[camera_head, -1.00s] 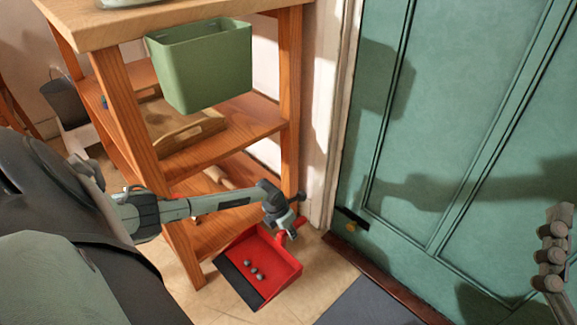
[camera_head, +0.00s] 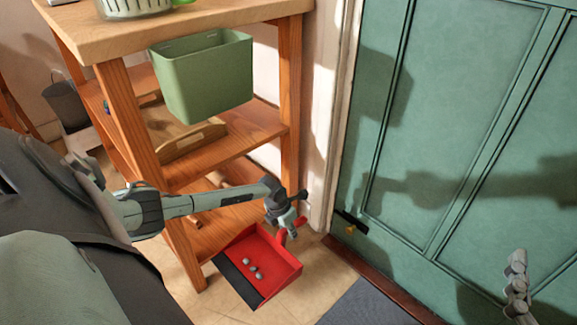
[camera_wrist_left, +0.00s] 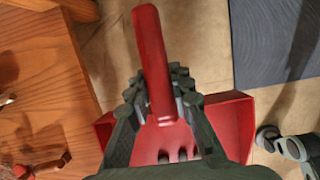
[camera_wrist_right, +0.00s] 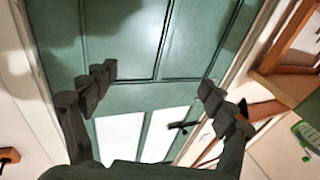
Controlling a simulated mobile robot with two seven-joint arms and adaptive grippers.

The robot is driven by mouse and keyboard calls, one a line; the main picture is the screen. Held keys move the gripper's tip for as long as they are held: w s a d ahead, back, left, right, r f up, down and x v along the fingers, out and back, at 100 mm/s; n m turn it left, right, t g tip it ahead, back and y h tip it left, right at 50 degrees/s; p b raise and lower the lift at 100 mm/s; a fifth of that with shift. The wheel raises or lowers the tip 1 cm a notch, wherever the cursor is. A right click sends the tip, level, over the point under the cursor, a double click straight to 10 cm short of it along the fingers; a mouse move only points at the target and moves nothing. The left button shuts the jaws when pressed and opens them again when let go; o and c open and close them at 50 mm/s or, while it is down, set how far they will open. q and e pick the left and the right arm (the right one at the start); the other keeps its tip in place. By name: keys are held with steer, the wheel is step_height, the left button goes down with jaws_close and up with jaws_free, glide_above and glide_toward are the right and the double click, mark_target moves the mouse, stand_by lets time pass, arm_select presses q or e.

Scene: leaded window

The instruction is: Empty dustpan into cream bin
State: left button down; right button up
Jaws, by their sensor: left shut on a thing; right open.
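A red dustpan (camera_head: 284,262) with a dark front lip is at floor level beside the wooden shelf unit. Several small grey balls (camera_head: 252,268) lie in it. My left gripper (camera_head: 287,217) is shut on its red handle, which also shows upright between the fingers in the left wrist view (camera_wrist_left: 150,45). Whether the pan touches the floor I cannot tell. A green bin (camera_head: 205,80) hangs on the near side of the shelf unit; I see no clearly cream bin. My right gripper (camera_head: 517,285) is open and empty before the green door, also in the right wrist view (camera_wrist_right: 158,88).
The wooden shelf unit (camera_head: 130,125) stands left of the pan, with a wooden tray (camera_head: 190,138) on a shelf. A dark bucket (camera_head: 65,103) is behind it. The green door (camera_head: 450,130) closes off the right. A grey mat (camera_head: 370,303) lies before it.

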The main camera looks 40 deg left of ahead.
steer(key=shift+w+d+f+g+h+p, duration=0.1)
steer(key=shift+d+f+g+h+p, duration=0.2)
steer(key=shift+f, duration=0.45)
steer(key=shift+s+d+f+g+h+b, duration=0.1)
steer(key=shift+d+f+g, duration=0.3)
steer(key=shift+f, duration=0.35)
steer(key=shift+w+d+f+g+h+p, duration=0.1)
steer(key=shift+d+f+g+h+p, duration=0.2)
steer(key=shift+f, duration=0.45)
